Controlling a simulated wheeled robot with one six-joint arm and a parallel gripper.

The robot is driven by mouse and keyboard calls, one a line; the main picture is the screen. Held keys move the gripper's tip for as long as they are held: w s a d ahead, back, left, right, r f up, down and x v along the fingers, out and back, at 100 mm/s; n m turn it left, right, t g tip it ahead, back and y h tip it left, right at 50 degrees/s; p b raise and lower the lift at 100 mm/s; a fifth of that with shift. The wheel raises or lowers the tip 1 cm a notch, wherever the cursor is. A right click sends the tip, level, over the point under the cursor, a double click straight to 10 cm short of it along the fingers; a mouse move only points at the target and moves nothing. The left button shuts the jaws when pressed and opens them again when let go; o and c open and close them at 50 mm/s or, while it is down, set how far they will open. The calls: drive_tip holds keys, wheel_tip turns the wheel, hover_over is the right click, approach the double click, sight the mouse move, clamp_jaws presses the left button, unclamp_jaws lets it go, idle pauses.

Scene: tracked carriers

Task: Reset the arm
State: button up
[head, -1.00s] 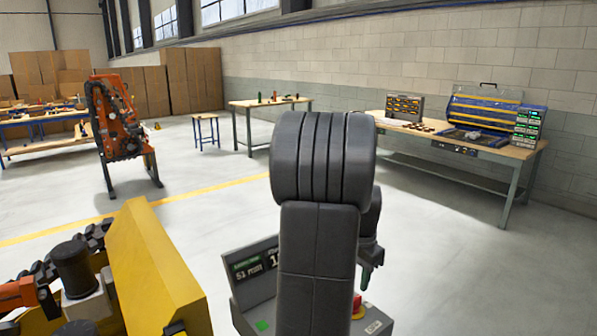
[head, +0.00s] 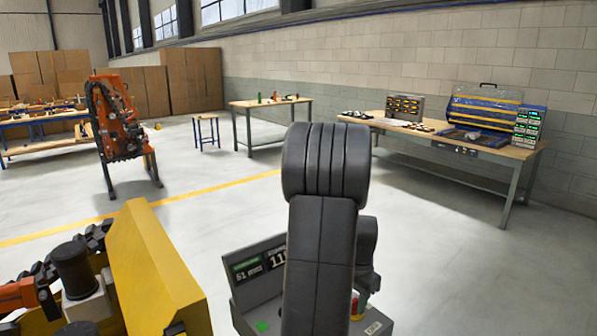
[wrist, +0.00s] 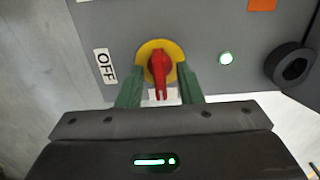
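My gripper (wrist: 158,98) shows two green fingers spread apart in the wrist view. They stand on either side of a red rotary switch (wrist: 159,70) on a round yellow plate, with a gap on both sides. The switch's handle points down toward the gripper. An OFF label (wrist: 105,66) is left of the switch. The grey control box (head: 245,295) with a display is low in the head view. My dark arm link covers part of the box. My gripper is low behind the arm there, and its fingertips are hard to make out.
A yellow machine part (head: 150,270) stands close at lower left. An orange tracked machine (head: 122,125) is farther back. A workbench (head: 470,150) with equipment stands at right. The wrist view shows a lit round lamp (wrist: 226,58) and a black ring (wrist: 291,66). Open floor lies between.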

drive_tip(key=shift+f+n, duration=0.1)
drive_tip(key=shift+n, duration=0.3)
drive_tip(key=n, duration=0.3)
drive_tip(key=shift+n+p, duration=0.35)
drive_tip(key=shift+n, duration=0.05)
drive_tip(key=n+p, duration=0.1)
drive_tip(key=n, duration=0.4)
drive_tip(key=shift+n, duration=0.3)
